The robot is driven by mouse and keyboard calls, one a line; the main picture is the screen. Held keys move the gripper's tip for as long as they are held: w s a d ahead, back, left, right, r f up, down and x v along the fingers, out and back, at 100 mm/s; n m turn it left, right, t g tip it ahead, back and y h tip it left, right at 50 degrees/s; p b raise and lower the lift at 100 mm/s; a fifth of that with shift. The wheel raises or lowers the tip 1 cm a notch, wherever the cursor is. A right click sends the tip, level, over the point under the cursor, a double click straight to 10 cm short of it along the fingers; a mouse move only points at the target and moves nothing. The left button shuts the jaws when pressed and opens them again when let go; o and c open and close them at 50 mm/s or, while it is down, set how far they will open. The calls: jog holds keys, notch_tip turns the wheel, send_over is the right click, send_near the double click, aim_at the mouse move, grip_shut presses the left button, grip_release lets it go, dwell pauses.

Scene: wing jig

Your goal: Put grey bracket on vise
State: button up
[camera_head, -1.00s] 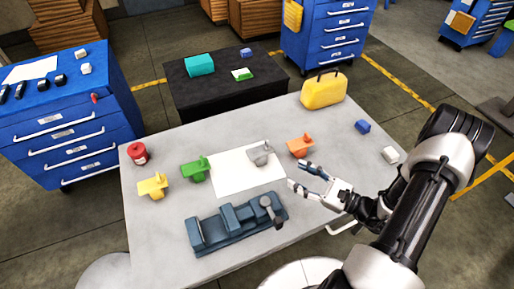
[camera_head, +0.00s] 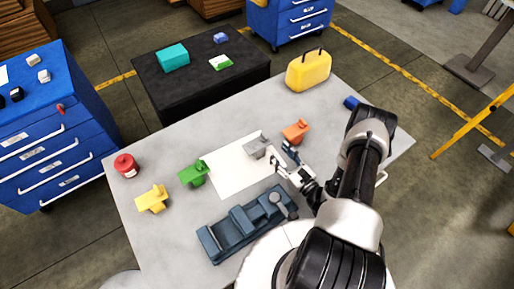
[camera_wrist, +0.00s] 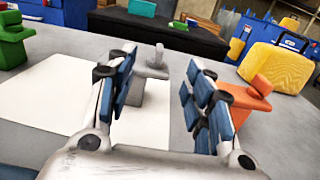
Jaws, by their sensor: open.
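The grey bracket (camera_head: 257,148) stands on the right part of a white sheet on the table. In the wrist view the grey bracket (camera_wrist: 157,72) shows ahead, between the fingers, partly hidden by the left finger. My gripper (camera_head: 281,154) is open and empty, low over the table just right of the bracket. In the wrist view my gripper (camera_wrist: 160,80) has its two fingers wide apart. The blue-grey vise (camera_head: 247,225) lies at the front of the table, with nothing seen on it.
An orange bracket (camera_head: 296,131) stands close beside my gripper, by the right finger in the wrist view. A green bracket (camera_head: 193,172), yellow bracket (camera_head: 152,198) and red can (camera_head: 126,166) stand to the left. A yellow case (camera_head: 309,70) is at the back.

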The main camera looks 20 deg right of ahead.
aim_at(267, 139)
jog(key=w, duration=0.3)
jog(key=w+a, duration=0.1)
jog(key=w, duration=0.2)
jog(key=w+a, duration=0.1)
jog(key=w, duration=0.3)
jog(key=shift+b, duration=0.35)
jog(key=shift+c, duration=0.5)
jog(key=shift+s, duration=0.1)
grip_shut()
